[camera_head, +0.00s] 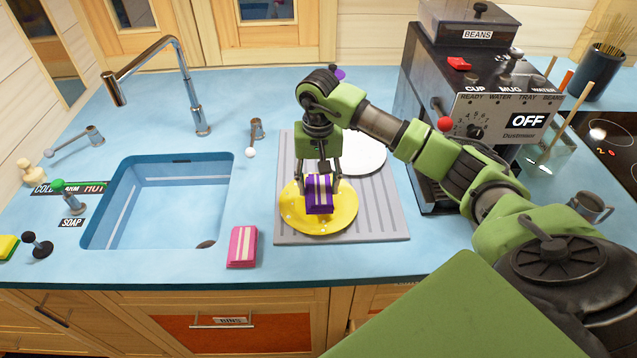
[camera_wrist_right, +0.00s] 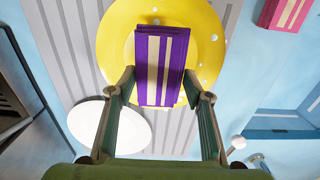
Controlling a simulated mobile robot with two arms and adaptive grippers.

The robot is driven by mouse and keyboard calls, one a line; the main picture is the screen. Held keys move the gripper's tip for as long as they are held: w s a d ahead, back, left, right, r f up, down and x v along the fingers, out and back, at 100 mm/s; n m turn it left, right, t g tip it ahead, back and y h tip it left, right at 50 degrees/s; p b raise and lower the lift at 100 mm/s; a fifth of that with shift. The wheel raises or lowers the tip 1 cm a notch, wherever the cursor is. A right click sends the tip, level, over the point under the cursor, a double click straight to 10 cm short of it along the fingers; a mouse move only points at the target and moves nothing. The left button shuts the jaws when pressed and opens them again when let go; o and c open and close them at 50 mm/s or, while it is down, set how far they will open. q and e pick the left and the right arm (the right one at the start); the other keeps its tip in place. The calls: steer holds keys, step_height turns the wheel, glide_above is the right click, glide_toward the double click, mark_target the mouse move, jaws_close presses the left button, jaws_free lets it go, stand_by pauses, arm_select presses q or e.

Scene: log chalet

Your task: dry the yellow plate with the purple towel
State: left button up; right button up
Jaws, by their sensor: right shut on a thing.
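The yellow plate (camera_head: 336,221) lies on the grey ribbed drying mat (camera_head: 386,222), with pale spots like water drops on it. The folded purple towel (camera_head: 319,194) with cream stripes is over the plate's middle. My right gripper (camera_head: 321,180) is shut on the purple towel from above. In the right wrist view the purple towel (camera_wrist_right: 160,62) sits between the fingers of my right gripper (camera_wrist_right: 160,85), and the yellow plate (camera_wrist_right: 116,38) is behind it, with white drops (camera_wrist_right: 212,38) on it. Whether the towel touches the plate is hard to tell. My left gripper is not in view.
A white plate (camera_head: 364,155) lies on the mat behind the yellow one. A pink striped towel (camera_head: 242,247) lies on the counter left of the mat. The sink (camera_head: 160,215) is at left, with a tall tap (camera_head: 190,95). A coffee machine (camera_head: 425,110) stands at right.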

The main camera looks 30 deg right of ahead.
steer(key=shift+f+b, duration=1.1)
steer(key=shift+f, duration=0.05)
